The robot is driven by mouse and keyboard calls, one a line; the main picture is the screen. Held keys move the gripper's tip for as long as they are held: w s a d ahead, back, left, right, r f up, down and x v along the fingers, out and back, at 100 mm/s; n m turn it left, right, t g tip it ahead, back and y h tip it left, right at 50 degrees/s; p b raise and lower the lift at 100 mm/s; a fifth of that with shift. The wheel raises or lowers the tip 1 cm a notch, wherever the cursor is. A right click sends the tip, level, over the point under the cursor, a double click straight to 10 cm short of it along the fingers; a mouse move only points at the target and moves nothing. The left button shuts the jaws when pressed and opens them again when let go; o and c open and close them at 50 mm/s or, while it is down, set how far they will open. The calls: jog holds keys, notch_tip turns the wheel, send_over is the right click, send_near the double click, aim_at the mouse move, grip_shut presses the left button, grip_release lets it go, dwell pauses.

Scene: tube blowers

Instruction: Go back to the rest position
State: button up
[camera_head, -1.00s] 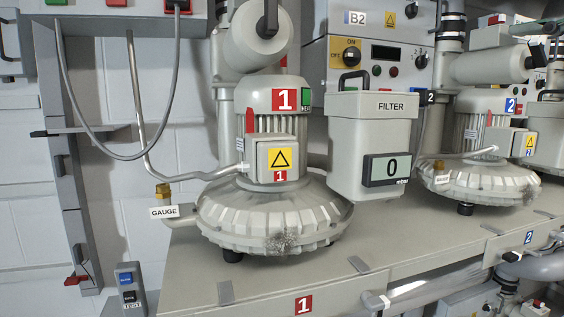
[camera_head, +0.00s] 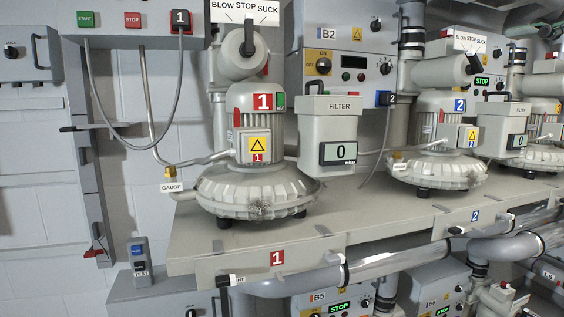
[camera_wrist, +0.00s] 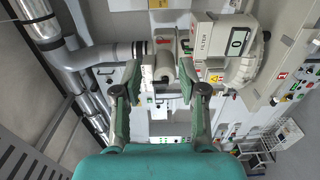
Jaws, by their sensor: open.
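My gripper (camera_wrist: 160,95) shows in the wrist view with its two green-grey fingers spread apart and nothing between them. Beyond the fingers, at a distance, are a grey pipe and the blower unit. The gripper is not in the head view. In the head view, blower 1 (camera_head: 255,190) stands on its grey bench with a dark fuzzy patch on its front rim. Its filter box (camera_head: 328,130) reads 0, and this box also shows in the wrist view (camera_wrist: 207,42). The blow-stop-suck lever (camera_head: 249,38) sits above blower 1.
Blower 2 (camera_head: 437,165) stands to the right on the same bench (camera_head: 385,222). A control box with START and STOP buttons (camera_head: 132,19) hangs at upper left. A small switch post (camera_head: 138,262) stands at lower left.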

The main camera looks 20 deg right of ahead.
jog(key=w+d+f+m, duration=0.1)
jog(key=w+f+m, duration=0.2)
jog(key=w+f, duration=0.35)
jog(key=w+d+f+m+t, duration=0.1)
jog(key=w+f+m, duration=0.25)
jog(key=f, duration=0.65)
jog(key=w+d+f+m, duration=0.2)
jog(key=w+f, duration=0.3)
jog(key=f, duration=0.3)
jog(key=w+a+f+m+h, duration=0.1)
jog(key=a+f+m, duration=0.3)
jog(key=f, duration=1)
jog(key=a+f+m+h, duration=0.1)
jog(key=a+f+m, duration=0.25)
jog(key=f, duration=1.05)
jog(key=s+a+f+m+g, duration=0.1)
jog(key=s+a+f+m, duration=0.1)
jog(key=s+a+f, duration=0.6)
jog(key=s+a+f+m+g, duration=0.2)
jog(key=s+a+f, duration=0.2)
jog(key=s+f, duration=0.8)
jog(key=s+a+f, duration=0.1)
jog(key=s+a, duration=0.3)
jog(key=s, duration=0.7)
jog(key=s+a+f+n+g+y, duration=0.1)
jog(key=s+a+f, duration=0.1)
jog(key=s, duration=1)
jog(key=shift+a+n, duration=0.3)
jog(key=shift+a, duration=0.6)
